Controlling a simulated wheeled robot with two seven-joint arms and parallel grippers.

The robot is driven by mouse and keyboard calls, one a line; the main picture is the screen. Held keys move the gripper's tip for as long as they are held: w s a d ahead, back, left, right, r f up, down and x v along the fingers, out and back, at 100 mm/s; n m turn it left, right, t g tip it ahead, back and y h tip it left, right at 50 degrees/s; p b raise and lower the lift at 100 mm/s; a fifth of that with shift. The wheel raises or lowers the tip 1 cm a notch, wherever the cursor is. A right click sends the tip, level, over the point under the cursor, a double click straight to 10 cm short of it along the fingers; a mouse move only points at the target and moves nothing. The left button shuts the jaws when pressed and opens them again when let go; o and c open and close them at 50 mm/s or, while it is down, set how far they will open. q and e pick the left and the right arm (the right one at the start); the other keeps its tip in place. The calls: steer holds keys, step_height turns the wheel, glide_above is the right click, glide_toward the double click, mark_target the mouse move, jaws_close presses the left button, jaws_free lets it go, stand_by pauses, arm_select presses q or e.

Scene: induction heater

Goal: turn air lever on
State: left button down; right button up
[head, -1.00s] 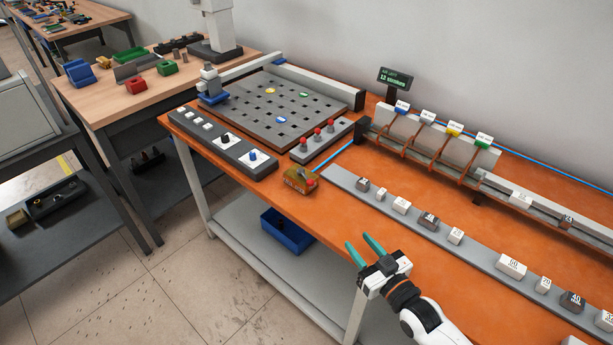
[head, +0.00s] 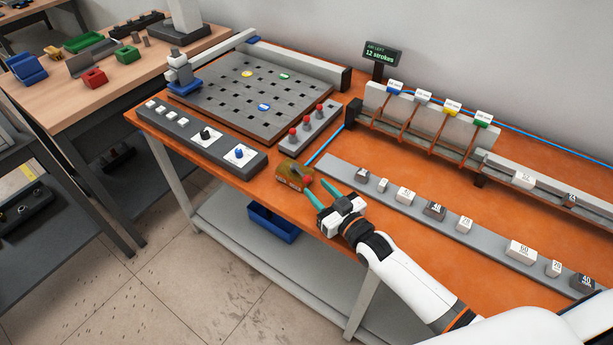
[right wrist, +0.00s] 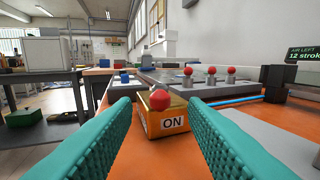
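The air lever is a small brass-coloured box (head: 292,175) on the orange table near its front edge. In the right wrist view the box (right wrist: 174,122) shows an "ON" label on its near face, and the lever's red ball knob (right wrist: 160,99) points toward me. My right gripper (head: 320,191) is open, its two teal fingers pointing at the box from just in front of it. In the right wrist view the knob sits between the open fingers, beyond their tips or close to them; I cannot tell if they touch it. My left gripper is not in view.
A panel with red-knobbed levers (head: 307,127) stands behind the box. A panel with knobs and buttons (head: 200,138) lies to its left. A grey strip with several labelled blocks (head: 435,210) runs to the right. A display (head: 383,53) reads "12 strokes". Bare orange table lies around the box.

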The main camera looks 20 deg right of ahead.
mark_target(309, 181)
steer(key=x, duration=0.4)
steer(key=shift+w, duration=0.3)
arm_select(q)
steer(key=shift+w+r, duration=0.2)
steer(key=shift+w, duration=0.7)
arm_select(e)
steer(key=shift+w+a, duration=0.25)
steer(key=shift+w, duration=0.25)
